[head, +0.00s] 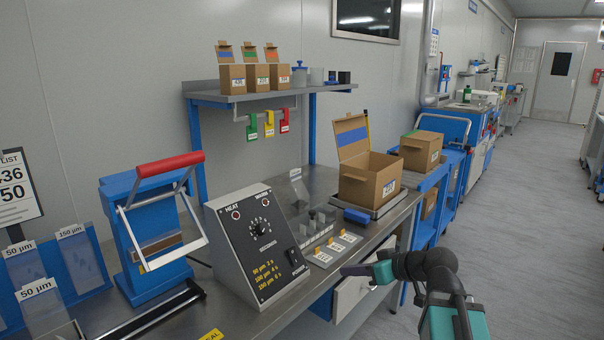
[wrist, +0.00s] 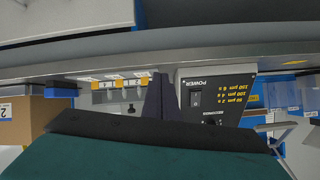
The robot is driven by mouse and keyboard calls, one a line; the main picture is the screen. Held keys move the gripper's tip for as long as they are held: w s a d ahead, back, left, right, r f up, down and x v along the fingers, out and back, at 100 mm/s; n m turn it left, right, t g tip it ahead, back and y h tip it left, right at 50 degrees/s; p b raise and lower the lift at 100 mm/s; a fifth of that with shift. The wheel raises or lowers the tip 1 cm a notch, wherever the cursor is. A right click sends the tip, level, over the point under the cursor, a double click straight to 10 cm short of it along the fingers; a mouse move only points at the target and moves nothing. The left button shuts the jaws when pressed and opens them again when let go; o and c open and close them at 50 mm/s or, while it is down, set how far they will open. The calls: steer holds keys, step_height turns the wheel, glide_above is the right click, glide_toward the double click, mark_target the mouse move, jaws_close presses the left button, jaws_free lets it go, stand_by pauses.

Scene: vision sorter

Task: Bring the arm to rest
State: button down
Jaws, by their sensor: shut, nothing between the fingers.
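My arm reaches in from the lower right of the head view. My gripper (head: 356,270) is shut and empty, beside the front edge of the steel bench (head: 378,238). In the wrist view the closed dark fingers (wrist: 160,98) point toward the bench front, with nothing between them. The wrist picture is upside down, and the gripper's dark and teal body hides much of its lower part.
A white drawer (head: 352,298) is below my gripper. The control box (head: 258,244) stands left, labelled tabs (head: 332,248) lie near the edge, and an open cardboard box (head: 369,184) stands behind. The grey floor (head: 520,230) on the right is free.

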steer(key=s+f+m+g+h+p, duration=0.2)
steer(key=s+f+g+p, duration=0.3)
steer(key=f, duration=0.8)
steer(key=s+f+m+g+h+p, duration=0.1)
steer(key=s+f+m+h+p, duration=0.15)
steer(key=s+f, duration=0.7)
steer(key=s+d+f+m+g+h+p, duration=0.1)
steer(key=s+d+f+g+h+p, duration=0.1)
steer(key=s+f, duration=0.7)
steer(key=s+d+f+m+g+h+p, duration=0.1)
steer(key=s+f+g+h+p, duration=0.1)
steer(key=s+f+g+p, duration=0.3)
steer(key=s+f+p, duration=0.1)
steer(key=s+f, duration=0.3)
steer(key=s, duration=0.6)
steer(key=shift+d+m+p, duration=0.3)
steer(key=shift+d+m, duration=0.05)
steer(key=shift+s+r+h, duration=0.1)
steer(key=shift+h, duration=0.15)
